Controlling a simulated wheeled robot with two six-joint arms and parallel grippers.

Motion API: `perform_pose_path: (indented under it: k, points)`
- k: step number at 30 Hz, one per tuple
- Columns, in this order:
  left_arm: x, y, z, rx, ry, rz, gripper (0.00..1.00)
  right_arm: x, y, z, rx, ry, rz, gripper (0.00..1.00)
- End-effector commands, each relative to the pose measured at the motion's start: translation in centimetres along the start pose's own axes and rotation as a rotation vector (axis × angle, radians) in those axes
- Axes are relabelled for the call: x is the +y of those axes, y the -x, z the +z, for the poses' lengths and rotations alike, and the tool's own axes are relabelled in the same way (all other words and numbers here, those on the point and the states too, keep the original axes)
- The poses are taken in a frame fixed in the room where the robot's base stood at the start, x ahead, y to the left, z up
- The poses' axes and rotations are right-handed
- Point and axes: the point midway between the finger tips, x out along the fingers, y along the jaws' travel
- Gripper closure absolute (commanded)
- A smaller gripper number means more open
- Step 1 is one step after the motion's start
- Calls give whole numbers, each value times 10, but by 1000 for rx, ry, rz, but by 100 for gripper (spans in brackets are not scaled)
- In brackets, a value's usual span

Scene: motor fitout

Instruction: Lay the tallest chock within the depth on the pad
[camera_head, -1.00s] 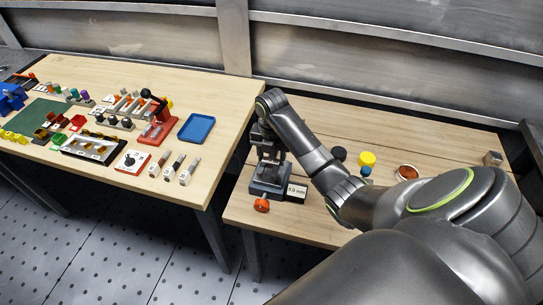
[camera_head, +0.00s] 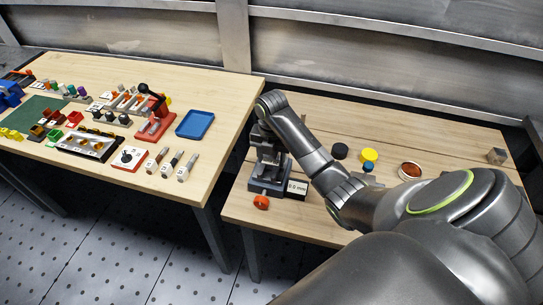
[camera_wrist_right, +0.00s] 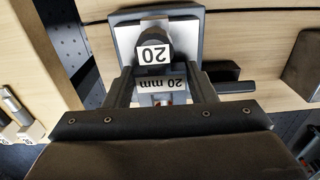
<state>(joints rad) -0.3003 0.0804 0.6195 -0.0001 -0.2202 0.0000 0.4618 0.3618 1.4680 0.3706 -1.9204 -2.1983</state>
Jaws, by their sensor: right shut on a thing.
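My right gripper (camera_wrist_right: 162,88) is shut on a small block labelled "20 mm" (camera_wrist_right: 162,83), seen between its two fingers in the right wrist view. Just beyond it, a dark rounded part bears a white "20" label (camera_wrist_right: 153,54); I cannot tell whether it belongs to the block. Both are above or at a grey plate in a dark-framed fixture (camera_wrist_right: 188,30). In the head view the fixture (camera_head: 262,184) stands on the right bench, with a "0.0 mm" sign (camera_head: 297,187) beside it. The gripper and arm largely hide the pad area. My left gripper is not in view.
An orange knob (camera_head: 261,202) sits at the fixture's front. The left table (camera_head: 225,95) holds a blue tray (camera_head: 195,124), a red lever press (camera_head: 155,125) and several small parts.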

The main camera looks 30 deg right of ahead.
Motion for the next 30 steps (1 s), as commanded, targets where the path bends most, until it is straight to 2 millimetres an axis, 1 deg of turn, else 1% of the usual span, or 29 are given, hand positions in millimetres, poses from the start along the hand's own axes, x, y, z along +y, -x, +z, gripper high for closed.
perform_pose_path:
  k: [10,11,16,17,25,28,30]
  points:
    - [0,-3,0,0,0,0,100,0,-7,0,-1,1,1,94]
    - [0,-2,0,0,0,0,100,0,-7,0,-1,1,2,48]
    - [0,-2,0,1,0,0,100,0,-6,0,-1,0,1,26]
    - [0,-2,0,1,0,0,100,0,-6,0,-1,0,1,24]
    - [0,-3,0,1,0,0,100,0,-7,0,1,0,-1,24]
    - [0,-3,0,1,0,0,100,0,0,0,-1,-1,0,24]
    - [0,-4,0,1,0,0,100,0,9,1,-3,0,2,24]
